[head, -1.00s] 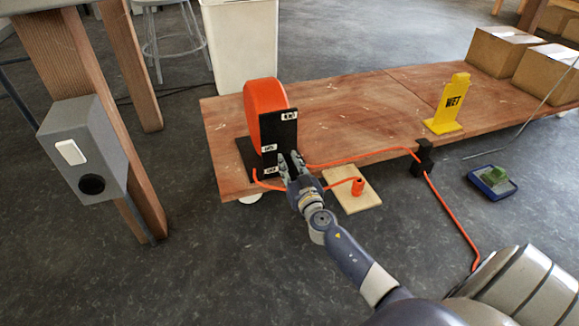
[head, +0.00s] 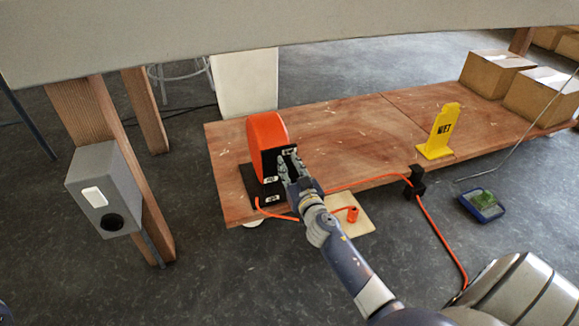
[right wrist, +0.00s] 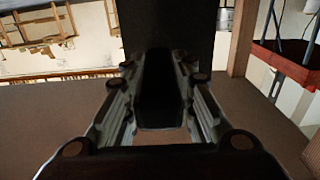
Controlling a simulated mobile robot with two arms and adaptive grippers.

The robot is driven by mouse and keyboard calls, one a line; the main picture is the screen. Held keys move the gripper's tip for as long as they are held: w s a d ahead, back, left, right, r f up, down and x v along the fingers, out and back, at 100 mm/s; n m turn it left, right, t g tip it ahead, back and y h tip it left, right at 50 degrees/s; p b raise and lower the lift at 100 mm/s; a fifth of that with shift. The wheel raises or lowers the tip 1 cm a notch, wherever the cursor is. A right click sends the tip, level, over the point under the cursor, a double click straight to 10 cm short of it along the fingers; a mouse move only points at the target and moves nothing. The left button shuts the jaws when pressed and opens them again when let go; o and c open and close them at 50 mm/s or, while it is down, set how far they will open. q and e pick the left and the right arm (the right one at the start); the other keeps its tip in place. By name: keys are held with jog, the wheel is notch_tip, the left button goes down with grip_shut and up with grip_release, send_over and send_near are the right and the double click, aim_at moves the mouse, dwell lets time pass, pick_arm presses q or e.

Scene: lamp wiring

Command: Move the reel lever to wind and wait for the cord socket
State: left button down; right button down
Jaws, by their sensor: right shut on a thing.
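The orange reel (head: 267,132) stands on the wooden board, with a black upright plate (head: 270,164) carrying small white labels on its front. My right gripper (head: 290,162) is at the plate's upper right, near the top label. It is shut on a dark piece, the reel lever (right wrist: 160,90), which shows between the fingers in the right wrist view; the fingers mostly hide it in the head view. The orange cord (head: 443,233) runs through a black clip (head: 416,181). An orange cylindrical piece (head: 352,214), possibly the cord socket, is at a pale wooden block (head: 350,229). My left gripper is not in view.
A grey box (head: 107,190) with a white switch and dark round opening is on a wooden leg at left. A yellow sign (head: 441,132) and cardboard boxes (head: 494,78) stand on the wooden board (head: 340,122). A blue tray (head: 482,205) lies on the floor. A pale beam crosses the top.

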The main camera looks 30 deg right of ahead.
jog(key=shift+r, duration=0.3)
jog(key=c, duration=1.3)
grip_release()
jog(key=shift+f, duration=0.1)
jog(key=shift+s+a, duration=0.1)
jog(key=shift+s, duration=0.4)
jog(key=v, duration=1.1)
